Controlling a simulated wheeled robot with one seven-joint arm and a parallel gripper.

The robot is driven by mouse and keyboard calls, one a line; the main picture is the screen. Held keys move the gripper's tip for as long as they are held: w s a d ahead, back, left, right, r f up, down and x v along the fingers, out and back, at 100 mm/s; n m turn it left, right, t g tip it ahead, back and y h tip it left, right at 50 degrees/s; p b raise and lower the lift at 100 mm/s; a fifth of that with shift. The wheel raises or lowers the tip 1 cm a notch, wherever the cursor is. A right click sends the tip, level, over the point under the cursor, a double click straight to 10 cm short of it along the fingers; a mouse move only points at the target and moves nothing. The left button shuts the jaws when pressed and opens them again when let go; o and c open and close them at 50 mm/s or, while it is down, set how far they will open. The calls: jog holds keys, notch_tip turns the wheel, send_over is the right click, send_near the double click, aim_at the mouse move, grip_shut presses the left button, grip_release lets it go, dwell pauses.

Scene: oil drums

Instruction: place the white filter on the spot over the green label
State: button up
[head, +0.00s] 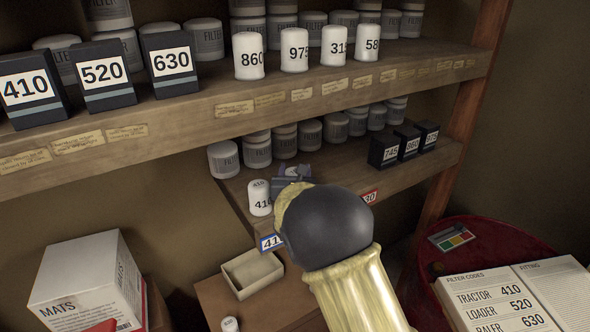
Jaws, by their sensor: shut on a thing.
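A white filter (260,198) marked 410 on its top stands upright on the lower shelf, above a blue label (271,242) on the shelf's front edge. My gripper (291,184) is just right of that filter, over the lower shelf, seen from behind. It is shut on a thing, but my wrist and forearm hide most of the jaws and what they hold. The green label does not show; the edge between the blue label and a red label (370,197) is behind my arm.
White filters (294,50) and black boxes (103,73) line the upper shelf (200,125), which overhangs the lower one. Grey filters (257,151) and small black boxes (408,141) stand on the lower shelf. An open tray (252,275) is below; a code chart (500,302) is lower right.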

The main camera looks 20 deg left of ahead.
jog(key=shift+f, duration=0.15)
jog(key=o, duration=1.1)
jog(key=shift+o, duration=0.2)
jog(key=shift+r, duration=0.2)
jog(key=shift+s+d+f, duration=0.1)
jog(key=shift+s+f, duration=0.05)
jog(key=shift+s, duration=0.1)
jog(key=b+v, duration=0.4)
jog(key=v, duration=0.7)
jog(key=shift+s+b, duration=0.25)
jog(key=shift+b, duration=0.1)
